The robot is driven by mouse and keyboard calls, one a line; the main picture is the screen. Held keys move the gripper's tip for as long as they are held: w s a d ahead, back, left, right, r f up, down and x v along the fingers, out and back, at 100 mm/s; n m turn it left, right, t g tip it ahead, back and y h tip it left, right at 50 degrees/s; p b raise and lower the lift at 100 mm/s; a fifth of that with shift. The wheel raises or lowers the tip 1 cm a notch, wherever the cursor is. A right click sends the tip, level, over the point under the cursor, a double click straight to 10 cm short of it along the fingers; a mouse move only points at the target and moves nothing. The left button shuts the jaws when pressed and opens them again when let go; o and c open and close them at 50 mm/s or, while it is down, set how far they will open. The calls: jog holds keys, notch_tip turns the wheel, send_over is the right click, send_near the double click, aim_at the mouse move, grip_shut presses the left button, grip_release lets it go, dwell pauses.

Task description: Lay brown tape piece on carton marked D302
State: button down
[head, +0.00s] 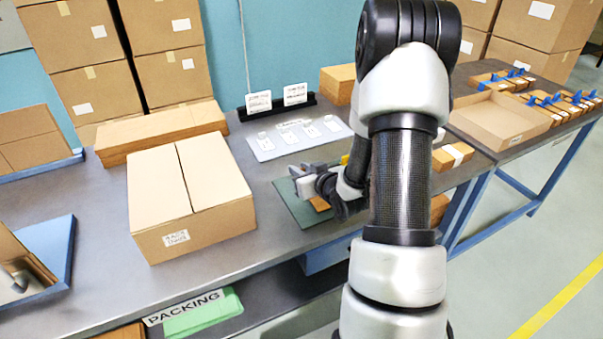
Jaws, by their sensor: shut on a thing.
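My gripper (304,186) is over the left part of a dark green mat (290,206) on the bench. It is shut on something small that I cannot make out. A brown piece (320,203) shows just below the gripper, at the mat; my arm partly hides it, and I cannot tell whether it is the tape piece or a small carton. A large closed carton (190,195) stands on the bench to the left, its label (175,238) too small to read. I cannot tell which carton is marked D302.
A pale card sheet (295,150) lies behind the mat, with a black stand (277,108) behind it. An open shallow box (500,118) and several small cartons are at the right. Flat cartons (160,133) lie behind the large carton. Bare bench (275,245) shows in front.

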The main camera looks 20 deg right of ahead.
jog(key=shift+f, duration=0.1)
jog(key=shift+f, duration=0.15)
jog(key=c, duration=1.6)
grip_release()
jog(key=shift+o, duration=0.2)
